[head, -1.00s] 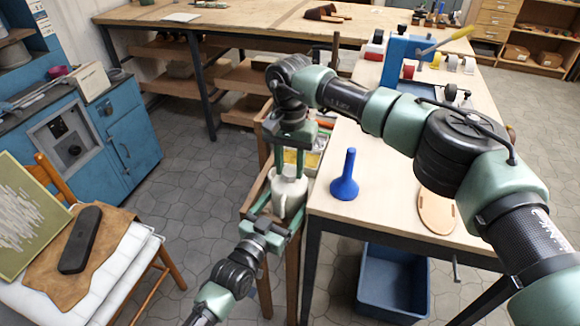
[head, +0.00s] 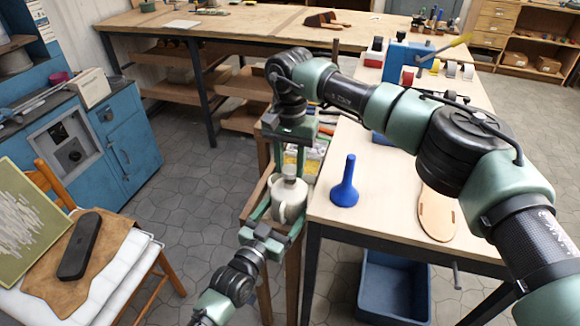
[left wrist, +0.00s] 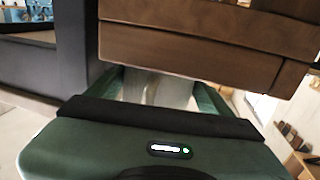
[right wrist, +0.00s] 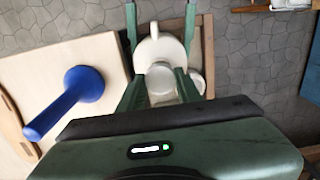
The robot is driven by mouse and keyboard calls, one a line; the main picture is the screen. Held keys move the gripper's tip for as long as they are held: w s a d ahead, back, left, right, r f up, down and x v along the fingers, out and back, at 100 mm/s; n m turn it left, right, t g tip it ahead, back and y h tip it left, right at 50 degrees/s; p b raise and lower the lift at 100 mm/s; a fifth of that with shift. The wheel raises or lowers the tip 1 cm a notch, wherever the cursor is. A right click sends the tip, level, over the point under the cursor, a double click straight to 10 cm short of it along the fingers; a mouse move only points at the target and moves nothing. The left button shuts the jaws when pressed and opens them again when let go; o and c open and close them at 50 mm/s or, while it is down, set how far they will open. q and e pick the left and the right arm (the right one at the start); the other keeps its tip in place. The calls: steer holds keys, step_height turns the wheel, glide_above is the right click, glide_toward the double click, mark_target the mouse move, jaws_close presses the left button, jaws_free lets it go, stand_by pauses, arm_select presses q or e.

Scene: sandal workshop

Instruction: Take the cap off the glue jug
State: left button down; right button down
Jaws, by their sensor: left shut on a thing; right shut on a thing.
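The glue jug (head: 287,211), pale and rounded with a handle, stands upright on a narrow wooden stand beside the workbench. My left gripper (head: 279,213) is shut on its body from the front, and the jug shows pale between those fingers in the left wrist view (left wrist: 158,90). My right gripper (head: 290,168) points down from above and is shut on the pale cap (head: 289,171). The cap also shows between the right fingertips in the right wrist view (right wrist: 160,84), over the jug (right wrist: 163,50). I cannot tell whether the cap is fully clear of the neck.
A blue funnel-like tool (head: 344,189) stands on the workbench (head: 385,190) close right of the jug. An open tray of coloured items lies behind the jug. A blue bin (head: 392,290) is under the bench. A chair with leather and a black case is at left.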

mark_target(290, 169)
arm_select(q)
steer(key=shift+f, duration=0.2)
arm_select(e)
steer(key=shift+r, duration=1.6)
arm_select(q)
steer(key=shift+c, duration=0.6)
jaws_free()
steer(key=shift+o, duration=0.6)
